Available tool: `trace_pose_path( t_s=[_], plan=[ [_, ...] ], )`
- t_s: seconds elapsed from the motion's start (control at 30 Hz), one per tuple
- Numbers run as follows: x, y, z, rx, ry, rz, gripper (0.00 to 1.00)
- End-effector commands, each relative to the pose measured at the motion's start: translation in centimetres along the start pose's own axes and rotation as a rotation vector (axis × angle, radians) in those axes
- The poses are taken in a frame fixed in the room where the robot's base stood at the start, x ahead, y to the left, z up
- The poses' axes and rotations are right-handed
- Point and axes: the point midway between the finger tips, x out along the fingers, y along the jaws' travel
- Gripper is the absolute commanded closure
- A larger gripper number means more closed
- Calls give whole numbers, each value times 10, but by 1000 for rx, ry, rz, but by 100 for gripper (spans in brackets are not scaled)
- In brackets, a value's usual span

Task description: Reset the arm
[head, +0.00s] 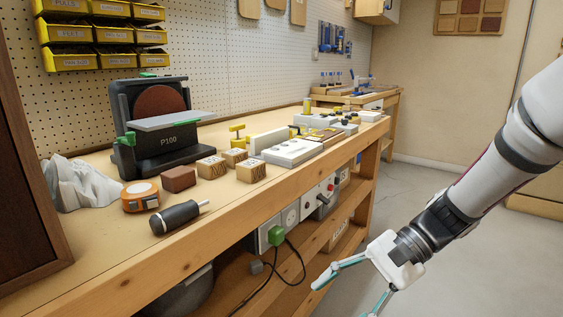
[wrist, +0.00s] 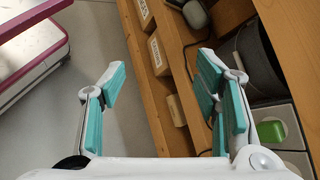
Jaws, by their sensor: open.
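My gripper (head: 352,288) hangs at the lower right of the head view, in front of the wooden workbench (head: 210,235) and below the height of its top. Its teal-padded fingers are spread wide and nothing is between them. In the wrist view my gripper (wrist: 160,95) is also open, with the floor and the bench's lower shelf behind the fingers. The arm reaches in from the right edge of the head view. One fingertip is cut off by the bottom of the head view.
The bench top holds a disc sander (head: 158,125), a tape measure (head: 140,196), a dark cylindrical tool (head: 175,216) and several wooden blocks (head: 212,167). A power strip with a green plug (head: 276,236) and hanging cable is under the front edge. Open floor (head: 440,200) lies right of the bench.

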Motion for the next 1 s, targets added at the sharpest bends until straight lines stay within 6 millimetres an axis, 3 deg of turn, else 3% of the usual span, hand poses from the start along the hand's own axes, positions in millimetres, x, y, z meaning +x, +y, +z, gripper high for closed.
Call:
trace_pose_path(
  t_s=[0.03, 0.2, 0.5, 0.7, 1.0],
  plan=[
    [-2, 5, 16, -44, 28, 50, 44],
    [-7, 32, 61, -173, 114, 216, 44],
    [-25, 90, 120, -383, 290, 479, 44],
    [-40, 130, 145, -504, 416, 626, 44],
    [-57, 170, 159, -614, 552, 753, 44]
  ],
)
